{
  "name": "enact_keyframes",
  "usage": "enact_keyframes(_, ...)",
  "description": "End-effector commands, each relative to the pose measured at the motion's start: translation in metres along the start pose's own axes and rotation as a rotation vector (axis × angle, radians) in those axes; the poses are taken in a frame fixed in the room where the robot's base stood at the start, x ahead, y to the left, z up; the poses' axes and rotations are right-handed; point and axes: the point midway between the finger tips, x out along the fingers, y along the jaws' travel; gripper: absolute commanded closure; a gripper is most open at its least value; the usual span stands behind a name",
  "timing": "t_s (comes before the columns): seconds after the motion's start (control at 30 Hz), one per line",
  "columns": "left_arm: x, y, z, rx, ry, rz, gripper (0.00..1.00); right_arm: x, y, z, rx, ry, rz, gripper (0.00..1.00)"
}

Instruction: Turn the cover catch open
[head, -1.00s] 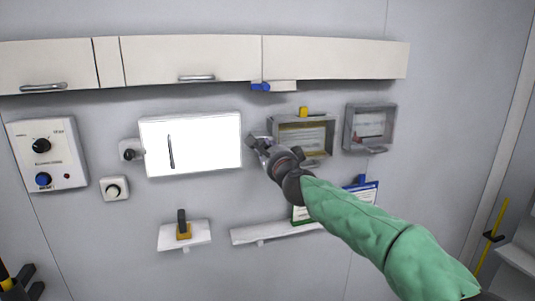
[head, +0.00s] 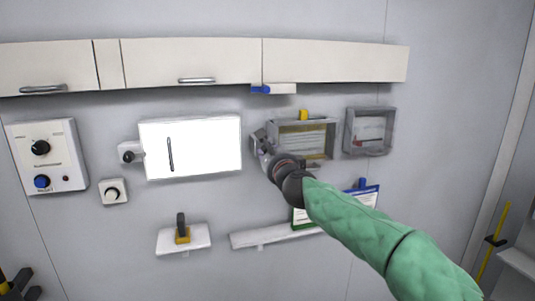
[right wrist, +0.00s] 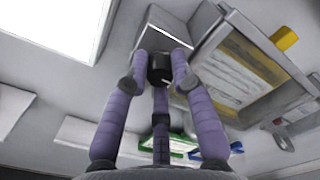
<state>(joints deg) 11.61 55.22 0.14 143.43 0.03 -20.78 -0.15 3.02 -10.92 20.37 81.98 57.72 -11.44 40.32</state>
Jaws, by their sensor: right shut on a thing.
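The cover catch is a black round knob (right wrist: 160,69) with a pale mark, on a light grey block (right wrist: 166,36) beside a grey-framed windowed box. The box's cover (head: 305,138) has a clear window with a printed sheet behind it and a yellow tab (head: 303,114) on top; it looks closed. My right gripper (head: 262,145) is at the box's left edge and shut on the knob. In the right wrist view its purple fingers (right wrist: 158,72) sit on both sides of the knob. In the head view the gripper hides the knob. My left gripper is not in view.
A bright white panel (head: 192,146) is on the wall close to the left. A second grey box (head: 370,132) is to the right. Cabinets (head: 190,60) run above.

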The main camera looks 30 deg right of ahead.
Motion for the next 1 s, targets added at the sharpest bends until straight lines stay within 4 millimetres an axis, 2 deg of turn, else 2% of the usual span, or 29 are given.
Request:
enact_keyframes(0.1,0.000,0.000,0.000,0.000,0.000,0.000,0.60,0.000,0.000,-0.001,0.001,0.003,0.000,1.00)
enact_keyframes(0.13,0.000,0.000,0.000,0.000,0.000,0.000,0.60,0.000,0.000,-0.002,0.001,0.003,0.000,0.72)
enact_keyframes(0.2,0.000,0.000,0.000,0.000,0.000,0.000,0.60,0.000,0.001,-0.001,0.000,0.003,0.000,0.52)
enact_keyframes(0.53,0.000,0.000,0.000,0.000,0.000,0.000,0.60,0.000,0.001,-0.001,-0.001,0.001,0.001,0.51)
enact_keyframes(0.67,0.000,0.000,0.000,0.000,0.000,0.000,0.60,-0.006,-0.001,0.000,0.000,0.000,-0.001,0.51)
enact_keyframes(0.87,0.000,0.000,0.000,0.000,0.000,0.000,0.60,-0.032,-0.001,-0.001,0.000,0.000,-0.001,0.51)
enact_keyframes(1.0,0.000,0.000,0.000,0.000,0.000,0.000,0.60,-0.059,-0.001,0.000,0.001,0.000,-0.001,0.51)
